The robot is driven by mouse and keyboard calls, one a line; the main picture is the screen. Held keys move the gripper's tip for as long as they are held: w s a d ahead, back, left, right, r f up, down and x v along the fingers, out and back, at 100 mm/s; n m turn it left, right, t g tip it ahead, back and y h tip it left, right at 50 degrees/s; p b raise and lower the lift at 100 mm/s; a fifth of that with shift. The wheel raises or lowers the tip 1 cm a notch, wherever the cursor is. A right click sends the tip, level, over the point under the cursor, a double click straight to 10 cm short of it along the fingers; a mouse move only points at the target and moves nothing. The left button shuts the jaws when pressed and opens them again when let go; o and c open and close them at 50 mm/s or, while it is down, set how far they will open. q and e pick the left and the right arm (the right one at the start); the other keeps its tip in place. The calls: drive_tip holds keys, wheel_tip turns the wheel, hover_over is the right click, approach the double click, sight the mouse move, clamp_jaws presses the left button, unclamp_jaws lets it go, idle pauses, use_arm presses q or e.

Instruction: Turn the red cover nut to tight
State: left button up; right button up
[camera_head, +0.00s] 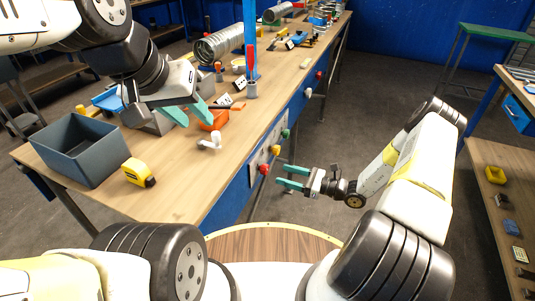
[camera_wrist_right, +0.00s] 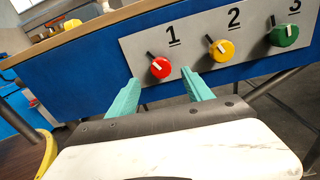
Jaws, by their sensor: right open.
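A red round knob (camera_wrist_right: 161,67) with a white pointer and a small black lever sits under the number 1 on a grey panel (camera_wrist_right: 190,35) on the blue bench front. It is also in the head view (camera_head: 264,169). I cannot tell whether it is the cover nut. My right gripper (camera_head: 280,176) is open and empty, facing the panel. In the right wrist view its teal fingers (camera_wrist_right: 160,84) stand either side of the red knob's line, apart from it. My left gripper (camera_head: 198,120) looks open and empty over the wooden bench top.
A yellow knob (camera_wrist_right: 221,49) and a green knob (camera_wrist_right: 284,34) sit right of the red one. On the bench (camera_head: 185,190) are a grey bin (camera_head: 85,150), a yellow tape measure (camera_head: 138,173), a white fitting (camera_head: 211,140) and a spiral duct (camera_head: 218,45).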

sight(267, 170)
drive_tip(key=x, duration=0.7)
drive_tip(key=shift+w+a+f, duration=0.15)
drive_tip(key=shift+a+f, duration=0.05)
drive_tip(key=shift+a, duration=0.15)
clamp_jaws()
